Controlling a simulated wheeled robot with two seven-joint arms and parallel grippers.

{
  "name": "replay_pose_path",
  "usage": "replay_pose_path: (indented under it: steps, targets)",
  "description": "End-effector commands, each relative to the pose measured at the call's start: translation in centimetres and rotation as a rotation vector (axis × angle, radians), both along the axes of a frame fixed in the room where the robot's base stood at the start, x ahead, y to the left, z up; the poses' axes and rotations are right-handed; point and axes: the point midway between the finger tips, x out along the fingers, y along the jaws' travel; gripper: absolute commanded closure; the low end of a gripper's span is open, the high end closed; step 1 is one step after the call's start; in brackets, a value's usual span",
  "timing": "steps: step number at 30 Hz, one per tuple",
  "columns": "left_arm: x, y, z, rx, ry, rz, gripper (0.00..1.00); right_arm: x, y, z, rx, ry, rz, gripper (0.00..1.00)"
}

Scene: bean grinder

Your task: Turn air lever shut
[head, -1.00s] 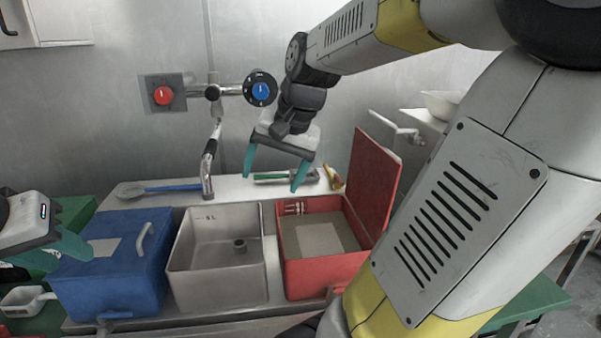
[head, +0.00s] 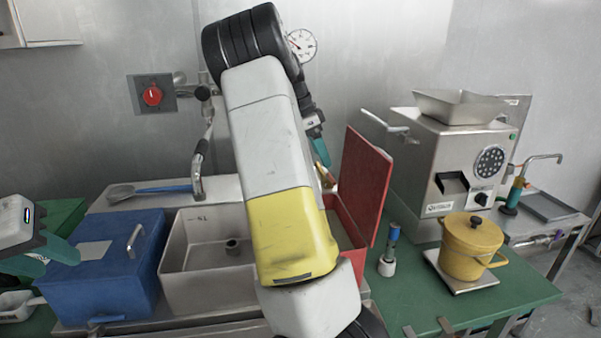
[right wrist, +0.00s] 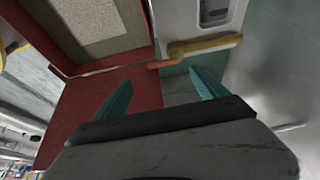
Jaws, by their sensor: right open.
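A yellow lever-like handle (right wrist: 205,45) with an orange end piece (right wrist: 166,62) lies just beyond my right fingertips in the right wrist view; I cannot tell for sure that it is the air lever. A small part of it shows in the head view (head: 325,176), behind my right arm. My right gripper (right wrist: 160,92) is open and empty, its fingers apart and short of the handle. In the head view it is mostly hidden by my arm, with one teal finger showing. My left gripper (head: 42,257) is open beside the blue box, at the far left.
The red box's raised lid (head: 362,185) stands close to my right gripper. A blue box (head: 110,275) and steel sink (head: 205,285) are to the left. A grinder (head: 455,160), yellow pot (head: 470,248) and blue-topped tool (head: 390,250) are to the right. A red knob (head: 152,95) is on the wall.

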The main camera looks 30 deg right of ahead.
Motion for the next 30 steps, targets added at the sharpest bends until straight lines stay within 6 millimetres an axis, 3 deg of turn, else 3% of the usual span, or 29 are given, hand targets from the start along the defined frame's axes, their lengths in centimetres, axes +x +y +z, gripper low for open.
replay_pose_path:
  steps: [15,27,30]
  targets:
    - [0.0,0.0,0.0,0.0,0.0,0.0,0.64,-0.8,-2.5,-6.3,-0.003,0.003,-0.007,0.18]
    - [0.0,0.0,0.0,0.0,0.0,0.0,0.64,-0.9,-2.9,-7.1,-0.004,0.001,-0.004,0.18]
    - [0.0,0.0,0.0,0.0,0.0,0.0,0.64,-0.9,-2.9,-7.1,-0.004,0.001,-0.004,0.37]
